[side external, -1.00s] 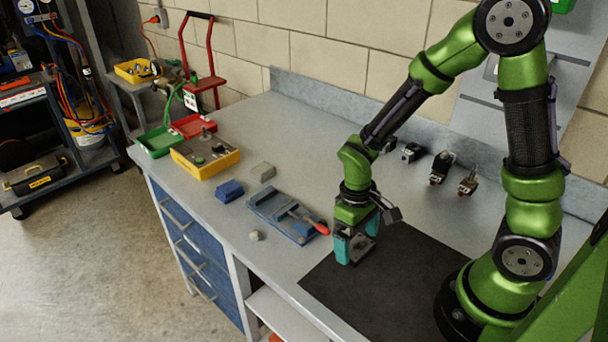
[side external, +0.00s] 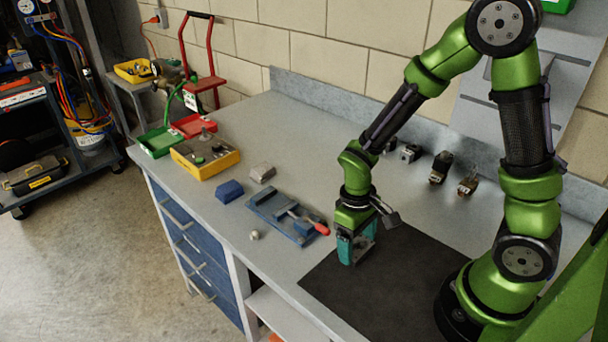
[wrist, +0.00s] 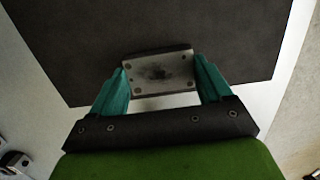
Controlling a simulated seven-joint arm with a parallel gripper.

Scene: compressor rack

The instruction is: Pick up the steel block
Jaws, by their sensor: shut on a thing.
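My gripper (side external: 356,250) is at the left edge of the black mat (side external: 400,275), pointing down. In the wrist view its two teal fingers (wrist: 160,82) are closed on the steel block (wrist: 159,74), one at each side. The block is a grey metal plate-like piece with small holes near its corners and a dark smudge in the middle. In the side view the block is mostly hidden between the fingers. I cannot tell whether it is clear of the surface.
A blue vise-like fixture (side external: 280,215) with a red-handled tool (side external: 312,223) lies left of my gripper. A blue block (side external: 230,191), a grey block (side external: 262,172) and a yellow box (side external: 205,156) stand farther left. Several small fittings (side external: 440,167) sit at the back. The mat's middle is clear.

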